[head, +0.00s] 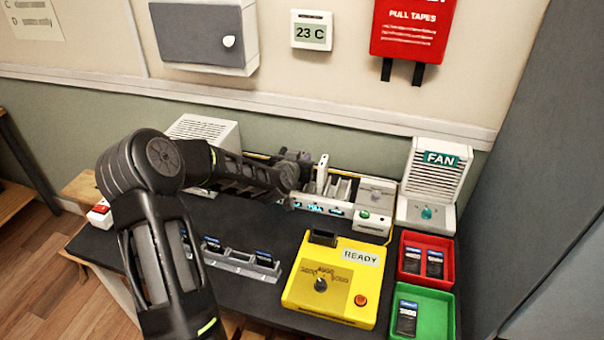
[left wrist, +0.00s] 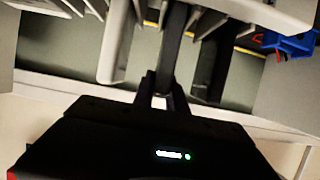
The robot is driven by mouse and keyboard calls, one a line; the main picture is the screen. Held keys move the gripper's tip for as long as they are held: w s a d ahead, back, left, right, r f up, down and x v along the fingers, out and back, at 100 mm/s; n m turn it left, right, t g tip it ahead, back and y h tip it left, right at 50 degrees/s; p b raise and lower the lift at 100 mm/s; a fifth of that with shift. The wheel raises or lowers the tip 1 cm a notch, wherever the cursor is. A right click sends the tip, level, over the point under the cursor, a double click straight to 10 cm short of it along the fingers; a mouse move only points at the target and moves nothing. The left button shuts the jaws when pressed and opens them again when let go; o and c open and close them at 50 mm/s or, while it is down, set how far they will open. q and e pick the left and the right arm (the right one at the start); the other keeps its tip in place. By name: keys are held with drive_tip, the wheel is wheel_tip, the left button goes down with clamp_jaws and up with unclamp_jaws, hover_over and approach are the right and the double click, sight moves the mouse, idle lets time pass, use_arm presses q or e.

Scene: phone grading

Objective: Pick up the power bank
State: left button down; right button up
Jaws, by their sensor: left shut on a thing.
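My left gripper (head: 304,172) reaches over the slotted white rack (head: 379,194) at the back of the table. In the left wrist view its two fingers (left wrist: 164,90) are shut on a dark, narrow slab, the power bank (left wrist: 175,45), seen edge-on among the rack's pale dividers. In the head view my left arm and gripper hide most of it. I cannot tell whether it still touches the slot. My right gripper is not in view.
A yellow READY tester (head: 322,311) stands in front of the rack. A red bin (head: 446,246) and a green bin (head: 442,322) at right hold dark blocks. A grey slotted holder (head: 236,264) holds more. A fan unit (head: 434,180) stands at back right.

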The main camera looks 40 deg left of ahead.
use_arm(q)
drive_tip(key=shift+r, duration=0.15)
wheel_tip(320, 180, up, 10)
drive_tip(key=shift+f+b, duration=0.1)
drive_tip(key=shift+b, duration=0.5)
idle(0.5)
